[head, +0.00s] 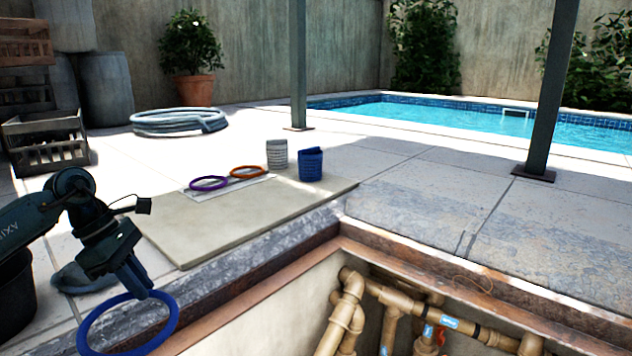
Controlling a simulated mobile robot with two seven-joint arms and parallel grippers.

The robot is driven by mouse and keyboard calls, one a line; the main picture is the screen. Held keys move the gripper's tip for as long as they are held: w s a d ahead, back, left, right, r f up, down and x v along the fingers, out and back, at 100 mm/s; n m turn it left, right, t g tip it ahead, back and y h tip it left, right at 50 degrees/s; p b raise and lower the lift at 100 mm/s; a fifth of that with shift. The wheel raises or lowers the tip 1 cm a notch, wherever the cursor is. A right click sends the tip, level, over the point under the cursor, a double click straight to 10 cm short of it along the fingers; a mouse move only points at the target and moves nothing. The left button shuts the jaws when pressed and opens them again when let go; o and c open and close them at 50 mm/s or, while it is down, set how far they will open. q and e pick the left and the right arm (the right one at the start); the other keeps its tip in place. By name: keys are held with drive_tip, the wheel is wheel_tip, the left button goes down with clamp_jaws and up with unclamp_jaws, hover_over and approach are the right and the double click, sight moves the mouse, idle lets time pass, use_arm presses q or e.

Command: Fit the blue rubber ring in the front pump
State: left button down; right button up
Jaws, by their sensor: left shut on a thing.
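The blue rubber ring (98,307) is at the lower left of the head view, hanging tilted from my left gripper (143,291). The gripper points downward and is shut on the ring's upper edge. The ring is in the air near the left side of the pit edge. No pump body shows clearly. Only tan pipes (350,300) with blue labels show in the pit, and its lower part is cut off by the frame. My right gripper is out of view.
A stone-like board (225,225) beside the pit bears a purple ring (208,184), an orange ring (248,172), a blue cup (311,165) and a grey-white cup (277,154). The pit rim (280,287) is a raised edge. Posts (547,100) stand behind, before the pool.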

sight(172, 329)
use_arm(q)
drive_tip(key=s+d+f+m+g, duration=0.1)
drive_tip(key=d+m, duration=0.1)
drive_tip(key=m, duration=0.1)
drive_tip(key=s+d+f+m+g, duration=0.1)
drive_tip(key=s+d+f+m, duration=0.1)
drive_tip(key=d+m, duration=0.1)
drive_tip(key=s+d+f+m+g+y, duration=0.1)
drive_tip(key=s+d+f+m, duration=0.1)
drive_tip(key=m, duration=0.1)
drive_tip(key=shift+s+d+g, duration=0.15)
drive_tip(key=shift+d+g, duration=0.15)
drive_tip(key=shift+d, duration=0.05)
drive_tip(key=s+d+f+m+g+y, duration=0.1)
drive_tip(key=s+d+f+m+y, duration=0.2)
drive_tip(key=s+d+m, duration=0.3)
drive_tip(key=s+f+m, duration=0.1)
drive_tip(key=s+m, duration=0.1)
drive_tip(key=m, duration=0.2)
drive_tip(key=shift+m+g+y, duration=0.3)
